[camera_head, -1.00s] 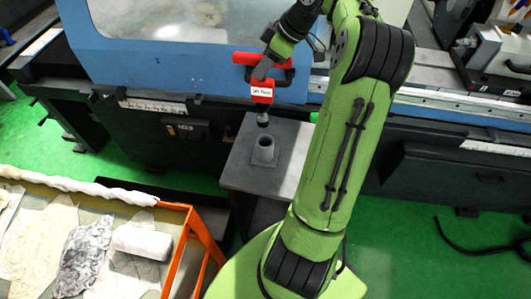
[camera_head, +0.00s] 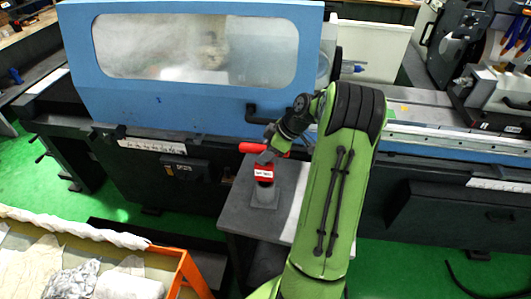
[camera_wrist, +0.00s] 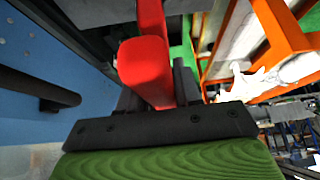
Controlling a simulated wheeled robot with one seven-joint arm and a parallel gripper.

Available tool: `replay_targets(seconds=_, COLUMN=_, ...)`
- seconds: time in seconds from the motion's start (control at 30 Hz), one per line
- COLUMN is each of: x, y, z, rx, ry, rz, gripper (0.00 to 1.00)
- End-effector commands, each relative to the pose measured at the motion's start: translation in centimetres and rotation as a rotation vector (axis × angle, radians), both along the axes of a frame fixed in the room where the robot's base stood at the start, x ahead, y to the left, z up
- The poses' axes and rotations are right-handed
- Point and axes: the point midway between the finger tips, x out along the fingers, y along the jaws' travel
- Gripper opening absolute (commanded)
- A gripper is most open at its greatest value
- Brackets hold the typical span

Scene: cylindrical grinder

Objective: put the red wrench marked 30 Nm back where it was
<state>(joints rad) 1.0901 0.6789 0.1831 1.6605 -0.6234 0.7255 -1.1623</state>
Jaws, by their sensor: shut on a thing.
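The red wrench (camera_head: 264,172) has a red crossbar handle and a red body with a white label, too small to read. It stands about upright over the grey holder (camera_head: 262,196) on the grey stand. Its lower end is hidden, seemingly inside the holder's opening; I cannot tell whether it is fully seated. In the wrist view the red handle (camera_wrist: 146,72) passes between the dark fingers of my gripper (camera_wrist: 158,92).
The grey stand (camera_head: 239,217) is close in front of the blue grinder cover (camera_head: 190,100) and its black handle (camera_head: 262,119). An orange-framed bin (camera_head: 190,272) with cloths stands at lower left.

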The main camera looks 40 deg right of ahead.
Motion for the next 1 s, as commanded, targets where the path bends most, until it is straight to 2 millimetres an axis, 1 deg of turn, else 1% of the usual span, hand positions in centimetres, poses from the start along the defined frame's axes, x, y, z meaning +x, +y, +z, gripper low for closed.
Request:
replay_targets(seconds=0.13, x=0.1, y=0.0, z=0.2, rx=-0.002, ry=-0.002, rz=0.001, gripper=0.0)
replay_targets(seconds=0.27, x=0.1, y=0.0, z=-0.2, rx=-0.002, ry=-0.002, rz=0.001, gripper=0.0)
replay_targets(seconds=0.3, x=0.0, y=0.0, z=-0.3, rx=0.0, ry=0.0, rz=0.0, gripper=0.36)
replay_targets(seconds=0.43, x=0.0, y=0.0, z=-0.2, rx=0.0, ry=0.0, rz=0.0, gripper=0.56)
replay_targets(seconds=0.47, x=0.0, y=0.0, z=-0.2, rx=0.0, ry=0.0, rz=0.0, gripper=0.59)
replay_targets(seconds=0.67, x=0.0, y=0.0, z=-0.2, rx=0.0, ry=0.0, rz=0.0, gripper=0.59)
replay_targets(seconds=0.77, x=0.0, y=0.0, z=0.2, rx=0.0, ry=0.0, rz=-0.001, gripper=0.59)
replay_targets(seconds=0.87, x=-0.6, y=-0.6, z=1.4, rx=-0.003, ry=-0.002, rz=-0.005, gripper=0.59)
replay_targets(seconds=1.0, x=-2.2, y=-1.9, z=4.7, rx=-0.004, ry=-0.003, rz=-0.006, gripper=0.59)
